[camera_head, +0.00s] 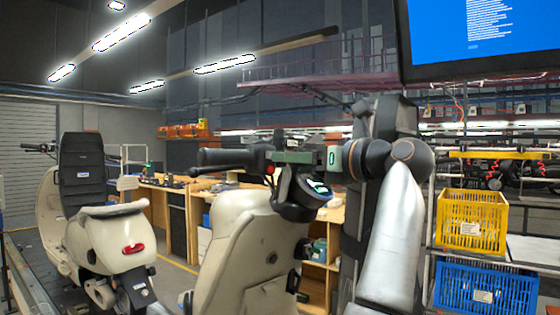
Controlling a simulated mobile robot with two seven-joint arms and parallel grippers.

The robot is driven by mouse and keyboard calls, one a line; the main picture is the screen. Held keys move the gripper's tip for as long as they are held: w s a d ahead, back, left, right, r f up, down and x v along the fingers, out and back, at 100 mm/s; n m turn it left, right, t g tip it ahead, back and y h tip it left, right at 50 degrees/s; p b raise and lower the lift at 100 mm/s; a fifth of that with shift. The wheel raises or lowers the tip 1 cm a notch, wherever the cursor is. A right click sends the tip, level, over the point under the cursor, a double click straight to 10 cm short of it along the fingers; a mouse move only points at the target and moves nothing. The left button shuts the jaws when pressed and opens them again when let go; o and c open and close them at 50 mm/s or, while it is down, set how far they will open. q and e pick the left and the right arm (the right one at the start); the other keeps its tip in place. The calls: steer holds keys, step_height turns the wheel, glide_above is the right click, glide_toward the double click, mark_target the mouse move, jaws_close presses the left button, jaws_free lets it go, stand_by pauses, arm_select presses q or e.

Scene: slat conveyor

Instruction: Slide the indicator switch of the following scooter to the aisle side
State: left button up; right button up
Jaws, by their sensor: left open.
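The near cream scooter (240,250) stands at the picture's bottom middle, with its lit display (318,188) to the right. Its black handlebar grip (215,157) points left, with a brake lever (208,170) below it. A small red part (269,170) shows at the grip's inner end. My left gripper (280,157) is open, its dark fingers pointing left at the handlebar's inner end, above the display. I cannot tell whether it touches the bar. The indicator switch cannot be made out; the fingers cover part of the control area. My right gripper is not in view.
Another cream scooter (100,232) with a black seat and red tail light stands ahead at left on the conveyor (28,278). Wooden workbenches (178,205) stand behind. A yellow crate (471,222) and a blue crate (485,290) sit on a rack at right. A blue screen (430,35) hangs above.

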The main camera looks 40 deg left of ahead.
arm_select(q)
steer(key=d, duration=0.8)
steer(key=shift+d, duration=0.25)
steer(key=shift+s, duration=0.1)
